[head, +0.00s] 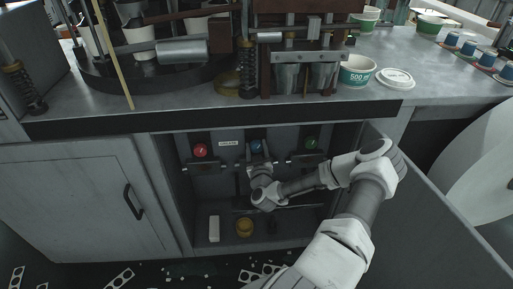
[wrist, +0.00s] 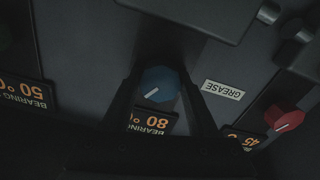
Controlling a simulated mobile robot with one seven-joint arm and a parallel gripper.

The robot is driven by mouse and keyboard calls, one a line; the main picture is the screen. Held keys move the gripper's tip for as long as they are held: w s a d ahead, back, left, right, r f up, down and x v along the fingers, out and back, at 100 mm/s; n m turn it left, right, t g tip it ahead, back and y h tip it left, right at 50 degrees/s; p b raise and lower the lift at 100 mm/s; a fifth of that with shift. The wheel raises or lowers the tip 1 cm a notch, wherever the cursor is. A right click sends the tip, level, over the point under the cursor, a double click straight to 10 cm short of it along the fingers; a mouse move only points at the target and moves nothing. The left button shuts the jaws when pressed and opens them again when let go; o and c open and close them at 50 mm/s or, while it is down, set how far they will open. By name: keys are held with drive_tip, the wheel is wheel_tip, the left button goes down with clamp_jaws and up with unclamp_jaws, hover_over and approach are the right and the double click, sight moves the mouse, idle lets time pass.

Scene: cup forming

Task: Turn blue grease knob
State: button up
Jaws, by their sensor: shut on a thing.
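The blue grease knob (head: 256,146) is the middle one of three knobs on the panel inside the open cabinet. In the wrist view the blue knob (wrist: 159,86) shows a white pointer line slanting to the lower left. My gripper (head: 259,166) is at the blue knob from below. In the wrist view its two dark fingers (wrist: 160,92) stand on either side of the knob and are shut on it. A display reading 80 with the word BEARING (wrist: 150,122) appears upside down beside the knob, partly covered by a finger.
A red knob (head: 200,150) is to the left and a green knob (head: 311,143) to the right. A GREASE label (wrist: 223,90) sits between red and blue. The cabinet door (head: 420,215) stands open at right.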

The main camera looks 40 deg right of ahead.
drive_tip(key=m, duration=0.2)
drive_tip(key=shift+m, duration=0.4)
drive_tip(key=m+b, duration=0.1)
drive_tip(key=m, duration=0.5)
drive_tip(key=shift+f+b, duration=0.1)
drive_tip(key=shift+b, duration=0.25)
drive_tip(key=m+b, duration=0.1)
drive_tip(key=m, duration=0.3)
drive_tip(key=shift+m, duration=0.4)
drive_tip(key=shift+m+b, duration=0.55)
drive_tip(key=shift+m, duration=1.45)
drive_tip(key=o, duration=1.4)
drive_tip(key=shift+c, duration=0.2)
